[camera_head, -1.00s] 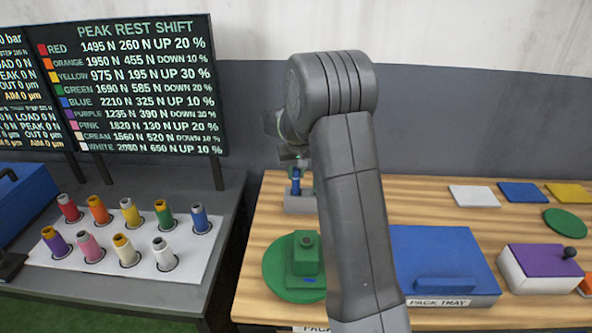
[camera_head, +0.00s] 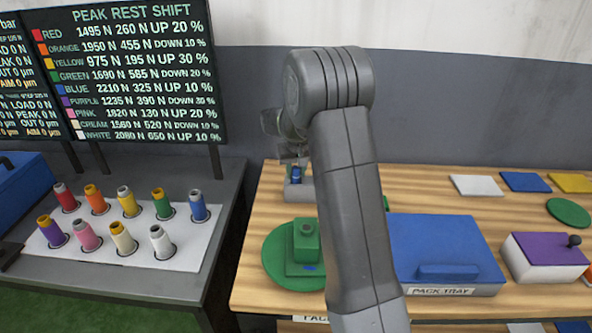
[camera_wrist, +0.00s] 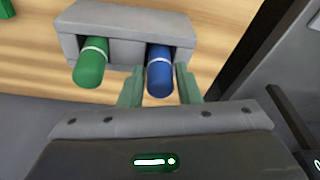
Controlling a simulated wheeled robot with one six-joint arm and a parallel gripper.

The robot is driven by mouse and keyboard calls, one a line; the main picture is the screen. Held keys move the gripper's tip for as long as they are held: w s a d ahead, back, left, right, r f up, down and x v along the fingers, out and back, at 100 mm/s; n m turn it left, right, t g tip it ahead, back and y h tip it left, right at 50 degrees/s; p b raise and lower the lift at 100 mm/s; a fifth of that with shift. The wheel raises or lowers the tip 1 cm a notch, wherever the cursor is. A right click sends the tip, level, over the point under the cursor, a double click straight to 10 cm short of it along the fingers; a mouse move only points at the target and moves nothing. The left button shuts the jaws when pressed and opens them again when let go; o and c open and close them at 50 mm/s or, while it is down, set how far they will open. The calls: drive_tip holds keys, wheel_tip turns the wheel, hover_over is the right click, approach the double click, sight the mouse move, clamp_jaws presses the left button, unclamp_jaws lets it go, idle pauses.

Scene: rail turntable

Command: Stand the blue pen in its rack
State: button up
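The blue pen (camera_wrist: 159,70) stands in the right hole of the grey rack (camera_wrist: 120,48) in the wrist view. It is upright, its rounded end towards the camera, with a pale band around it. My gripper (camera_wrist: 158,84) has one green finger on each side of it, with a narrow gap on both sides, so it looks open around the pen. In the head view the blue pen (camera_head: 296,174) shows at the rack (camera_head: 297,192), below my gripper (camera_head: 294,160). The pen's lower part is hidden in the rack.
A green pen (camera_wrist: 91,62) stands in the rack's left hole. A green turntable (camera_head: 279,262) with a green block (camera_head: 306,240) is in front of the rack, and a blue pack tray (camera_head: 440,245) is to the right. Coloured spools stand on the left table.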

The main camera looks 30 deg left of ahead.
drive_tip(key=shift+o, duration=1.4)
wheel_tip(320, 180, up, 14)
drive_tip(key=s+d+b, duration=0.1)
drive_tip(key=s+d, duration=0.1)
drive_tip(key=shift+f, duration=0.25)
drive_tip(key=f, duration=0.4)
drive_tip(key=w+a+f, duration=0.1)
drive_tip(key=f, duration=0.3)
drive_tip(key=w+a+f+p, duration=0.1)
drive_tip(key=f, duration=0.4)
drive_tip(key=shift+r+p, duration=0.1)
drive_tip(key=shift+p, duration=0.25)
drive_tip(key=shift+r+p, duration=0.3)
drive_tip(key=shift+r, duration=0.35)
